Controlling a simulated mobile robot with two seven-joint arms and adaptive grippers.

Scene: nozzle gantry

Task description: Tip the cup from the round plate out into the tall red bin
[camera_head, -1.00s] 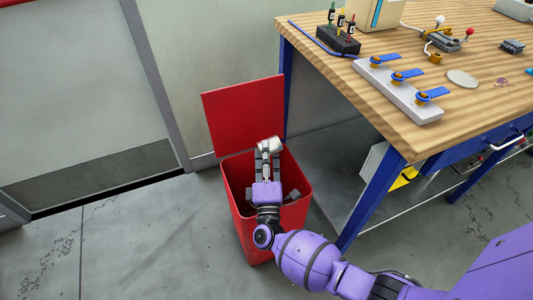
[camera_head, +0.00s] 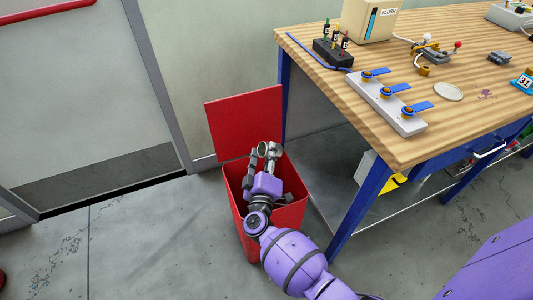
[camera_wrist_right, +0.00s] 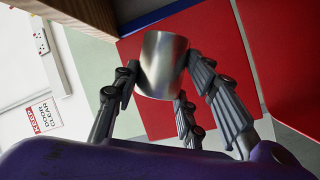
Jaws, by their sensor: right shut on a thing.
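The metal cup (camera_head: 262,149) is held by my right gripper (camera_head: 265,158) at the mouth of the tall red bin (camera_head: 245,208). In the head view its round open end shows, so it is tilted, not upright. In the right wrist view the silver cup (camera_wrist_right: 163,66) sits between the fingers of the right gripper (camera_wrist_right: 165,88), against the red behind. The bin's red lid (camera_head: 243,115) stands up at the back. The round plate (camera_head: 448,92) lies bare on the wooden table. My left gripper is out of view.
The wooden workbench (camera_head: 400,145) with blue legs stands right of the bin. It holds a grey strip with blue levers (camera_head: 386,103), a black bottle holder (camera_head: 332,53) and a cream box (camera_head: 370,18).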

